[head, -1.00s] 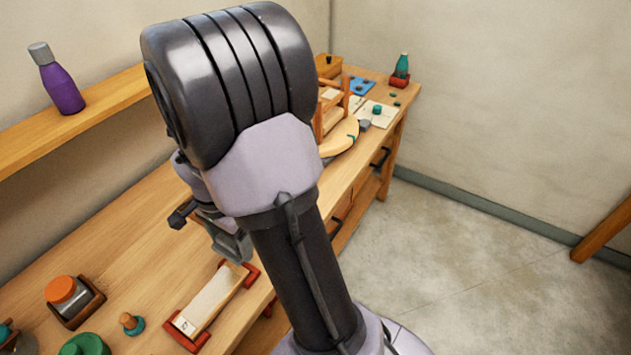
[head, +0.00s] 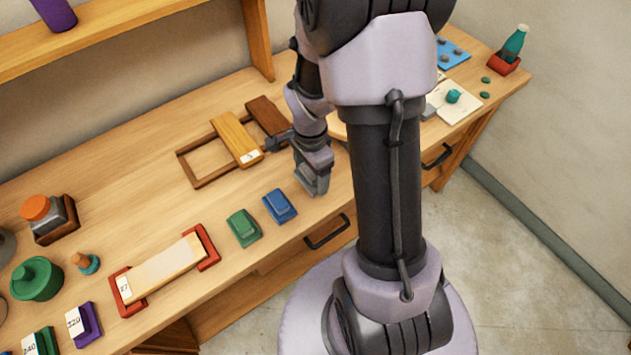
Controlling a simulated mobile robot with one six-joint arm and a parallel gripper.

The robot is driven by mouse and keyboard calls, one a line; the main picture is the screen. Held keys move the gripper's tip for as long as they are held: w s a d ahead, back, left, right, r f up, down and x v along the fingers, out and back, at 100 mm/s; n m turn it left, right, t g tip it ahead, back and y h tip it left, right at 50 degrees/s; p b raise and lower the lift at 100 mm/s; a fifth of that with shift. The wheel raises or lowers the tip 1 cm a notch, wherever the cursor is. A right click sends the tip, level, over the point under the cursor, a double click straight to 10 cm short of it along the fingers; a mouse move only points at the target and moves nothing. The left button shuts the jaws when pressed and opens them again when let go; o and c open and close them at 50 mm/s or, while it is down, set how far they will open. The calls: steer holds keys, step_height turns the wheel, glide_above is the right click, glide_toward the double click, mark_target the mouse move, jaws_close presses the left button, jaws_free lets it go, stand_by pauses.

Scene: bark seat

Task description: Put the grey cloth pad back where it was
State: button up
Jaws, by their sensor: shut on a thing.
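My gripper (head: 312,181) is low over the bench, just right of a blue block, and is shut. A grey piece shows at its jaws; it looks like the grey cloth pad (head: 318,187), but its outline blends with the grey fingers. I cannot tell whether it touches the bench top. The blue block (head: 280,205) and a green block (head: 243,227) lie in a row to the left, near the bench's front edge.
A pale board in red end holders (head: 160,271) lies further left. A wooden frame with slats (head: 205,165) lies behind. My arm hides part of the bench's right side.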

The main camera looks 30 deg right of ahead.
mark_target(312, 182)
steer(key=shift+f+b, duration=0.75)
steer(key=shift+f, duration=1.2)
steer(key=o, duration=1.6)
steer(key=shift+d, duration=0.1)
step_height(312, 182, up, 12)
steer(key=p, duration=0.4)
steer(key=shift+p, duration=0.35)
steer(key=s+a+r+n+t, duration=0.2)
steer(key=s+a+r+n, duration=0.1)
steer(key=a+r+n, duration=0.1)
steer(key=s+a+r+n+t+y, duration=0.1)
steer(key=s+a+r+n, duration=0.3)
steer(key=r, duration=0.5)
steer(key=s+a+r+n+t+y, duration=0.1)
steer(key=s+a+r+n+t, duration=0.1)
steer(key=s+a+r+n, duration=0.2)
steer(key=shift+s+a+r+n+t, duration=0.2)
steer(key=shift+a+r+n+t, duration=0.3)
steer(key=shift+a+r, duration=0.8)
